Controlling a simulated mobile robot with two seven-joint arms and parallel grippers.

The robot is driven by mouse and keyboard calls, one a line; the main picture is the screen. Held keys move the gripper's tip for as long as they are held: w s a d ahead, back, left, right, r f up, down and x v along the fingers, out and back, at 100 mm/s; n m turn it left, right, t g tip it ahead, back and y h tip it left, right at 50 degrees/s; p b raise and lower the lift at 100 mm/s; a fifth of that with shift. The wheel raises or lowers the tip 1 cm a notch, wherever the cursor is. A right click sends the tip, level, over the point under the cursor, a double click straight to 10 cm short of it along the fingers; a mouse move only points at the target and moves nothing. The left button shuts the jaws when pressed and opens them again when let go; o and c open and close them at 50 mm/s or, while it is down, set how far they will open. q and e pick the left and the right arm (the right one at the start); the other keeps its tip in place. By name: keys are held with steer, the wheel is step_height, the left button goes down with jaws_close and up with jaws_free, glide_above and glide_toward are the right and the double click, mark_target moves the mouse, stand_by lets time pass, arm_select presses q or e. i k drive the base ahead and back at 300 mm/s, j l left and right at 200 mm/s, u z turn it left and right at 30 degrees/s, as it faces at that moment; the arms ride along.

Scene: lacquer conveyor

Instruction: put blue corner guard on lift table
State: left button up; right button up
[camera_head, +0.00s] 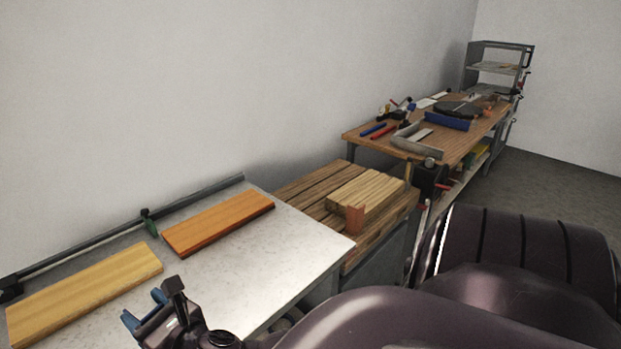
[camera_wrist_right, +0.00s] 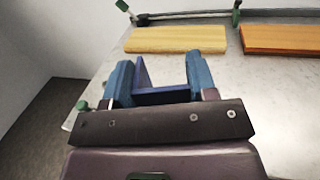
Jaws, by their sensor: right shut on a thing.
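The blue corner guard (camera_wrist_right: 160,97) is a dark blue angled piece between the lighter blue fingers of my right gripper (camera_wrist_right: 160,68) in the right wrist view. The right gripper is shut on it. In the head view the right gripper (camera_head: 152,304) is low at the left, over the front part of a pale grey tabletop (camera_head: 275,250). The guard is hard to tell from the fingers there. A low wooden-slat stack (camera_head: 310,185) stands just right of that tabletop. I cannot tell for certain which surface is the lift table. My left gripper is not in view.
A yellow board (camera_head: 85,293) and an orange board (camera_head: 218,222) lie on the grey tabletop, before a rail with green clamps. A cluttered workbench (camera_head: 400,143) stands behind. The tabletop's right part is clear.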

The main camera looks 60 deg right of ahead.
mark_target(321, 215)
steer(key=k+l, duration=0.1)
steer(key=l, duration=0.4)
steer(key=l+u, duration=0.15)
steer(key=l, duration=0.4)
steer(key=k+l, duration=0.15)
steer(key=l, duration=0.35)
steer(key=k+l+u, duration=0.15)
steer(key=l, duration=0.35)
steer(key=k+l, duration=0.1)
steer(key=l, duration=0.4)
steer(key=k+l+u, duration=0.15)
steer(key=l, duration=0.35)
steer(key=k+l, duration=0.15)
steer(key=l, duration=0.3)
steer(key=k+l+u, duration=0.15)
steer(key=l, duration=0.35)
